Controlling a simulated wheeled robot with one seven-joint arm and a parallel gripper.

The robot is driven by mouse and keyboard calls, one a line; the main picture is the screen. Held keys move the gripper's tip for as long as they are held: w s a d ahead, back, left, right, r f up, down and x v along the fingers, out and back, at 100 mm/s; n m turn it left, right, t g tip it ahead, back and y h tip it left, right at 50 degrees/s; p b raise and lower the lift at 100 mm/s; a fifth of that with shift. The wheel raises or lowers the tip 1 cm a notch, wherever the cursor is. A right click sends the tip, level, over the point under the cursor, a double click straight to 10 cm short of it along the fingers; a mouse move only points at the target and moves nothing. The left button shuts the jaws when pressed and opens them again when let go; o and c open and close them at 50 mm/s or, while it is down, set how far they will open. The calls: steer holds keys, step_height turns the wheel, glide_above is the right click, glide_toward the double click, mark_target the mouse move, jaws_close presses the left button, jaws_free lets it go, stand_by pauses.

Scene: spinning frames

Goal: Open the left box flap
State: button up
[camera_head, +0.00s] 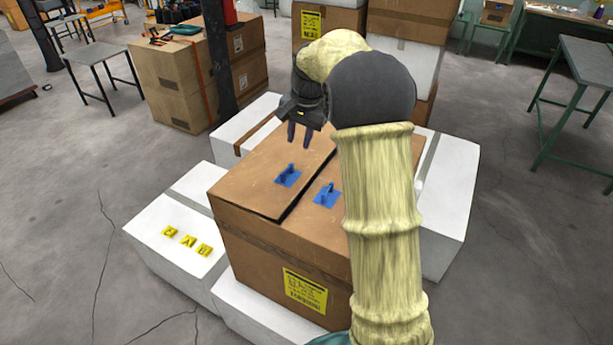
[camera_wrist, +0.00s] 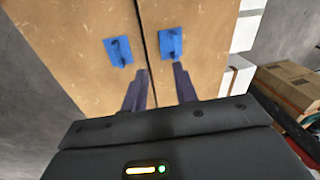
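A brown cardboard box (camera_head: 255,243) stands in front of me, with its two top flaps lying about flat. The left flap (camera_head: 254,178) carries a blue handle (camera_head: 288,176), and the right flap (camera_head: 303,209) carries another blue handle (camera_head: 327,195). A dark gap runs between the flaps. My gripper (camera_head: 299,143) is above the far part of the box top, fingers pointing down, apart from both handles. The wrist view shows its two fingers (camera_wrist: 160,69) spread with nothing between them. Both handles show beyond the fingertips there. My arm hides the box's right side.
White boxes (camera_head: 177,233) surround the brown box on several sides. Large cardboard boxes (camera_head: 180,80) and a dark post (camera_head: 218,55) stand behind at the left. More stacked boxes (camera_head: 405,20) stand at the back.

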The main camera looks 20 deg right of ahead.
steer(key=s+a+f+n, duration=0.1)
steer(key=s+f+n, duration=0.2)
steer(key=s, duration=0.7)
steer(key=shift+s+f+h+b, duration=0.2)
steer(key=shift+f+h+b, duration=0.15)
steer(key=shift+f, duration=0.2)
steer(key=shift+a, duration=0.1)
step_height(320, 180, up, 8)
steer(key=f+m+g+p, duration=0.1)
steer(key=m+p, duration=0.3)
steer(key=p, duration=0.1)
glide_above(287, 169)
steer(key=s+d, duration=0.1)
steer(key=s, duration=0.1)
steer(key=shift+w+d+r, duration=0.15)
steer(key=shift+r, duration=0.1)
steer(key=f+p, duration=0.1)
steer(key=f, duration=0.4)
steer(key=w+a+f+p, duration=0.1)
steer(key=f, duration=0.5)
steer(key=f+p, duration=0.1)
steer(key=f, duration=0.5)
steer(key=shift+w+a+f, duration=0.15)
steer(key=shift+w, duration=0.05)
